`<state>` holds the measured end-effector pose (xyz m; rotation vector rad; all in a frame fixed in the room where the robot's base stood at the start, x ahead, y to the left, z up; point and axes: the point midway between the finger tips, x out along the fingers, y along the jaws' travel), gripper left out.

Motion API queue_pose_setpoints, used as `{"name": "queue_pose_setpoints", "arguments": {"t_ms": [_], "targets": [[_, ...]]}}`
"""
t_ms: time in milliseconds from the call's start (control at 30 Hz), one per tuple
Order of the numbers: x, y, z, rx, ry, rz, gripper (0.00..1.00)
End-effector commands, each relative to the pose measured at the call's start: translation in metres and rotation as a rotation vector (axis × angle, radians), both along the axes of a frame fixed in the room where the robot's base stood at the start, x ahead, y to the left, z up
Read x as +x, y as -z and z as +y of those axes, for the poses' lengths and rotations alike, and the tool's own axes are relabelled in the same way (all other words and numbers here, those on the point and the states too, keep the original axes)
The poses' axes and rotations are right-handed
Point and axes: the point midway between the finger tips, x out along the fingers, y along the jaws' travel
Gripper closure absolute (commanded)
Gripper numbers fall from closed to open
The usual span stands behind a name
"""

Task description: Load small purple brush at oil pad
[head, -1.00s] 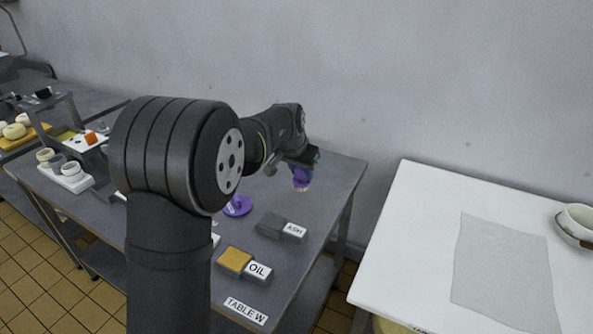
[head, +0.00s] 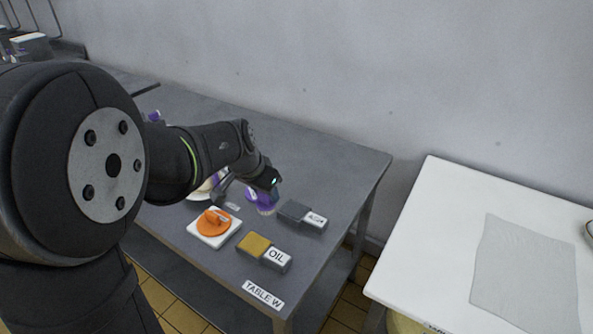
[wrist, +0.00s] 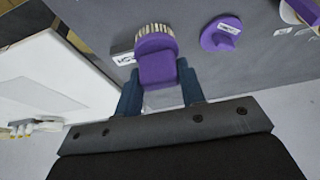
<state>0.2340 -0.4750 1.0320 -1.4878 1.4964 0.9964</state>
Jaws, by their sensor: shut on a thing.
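My gripper (head: 272,190) is shut on the small purple brush (wrist: 157,66), with its blue fingers on either side of the handle. The brush has pale bristles, pointing away from the gripper in the wrist view. In the head view the brush (head: 265,205) hangs low over the table, behind the oil pad and left of a dark grey pad. The oil pad (head: 254,244) is a yellow-brown square with a white OIL label (head: 277,257) on its right. Brush and oil pad are apart. The oil pad is not clearly seen in the wrist view.
The dark grey pad (head: 294,210) has a labelled block beside it. A purple disc (wrist: 221,35) lies on the table near the brush. An orange disc (head: 213,222) sits on a white tile left of the oil pad. A white table (head: 425,240) stands right, across a gap.

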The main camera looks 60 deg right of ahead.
Motion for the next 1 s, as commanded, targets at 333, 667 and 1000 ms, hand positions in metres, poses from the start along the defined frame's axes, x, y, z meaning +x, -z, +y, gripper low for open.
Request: {"name": "queue_pose_setpoints", "arguments": {"t_ms": [333,667,1000], "targets": [[0.001,0.009,0.059,-0.004,-0.005,-0.002,0.82],[0.001,0.038,0.060,-0.001,-0.004,0.000,0.82],[0.001,0.065,0.060,-0.003,-0.004,-0.002,0.82]]}}
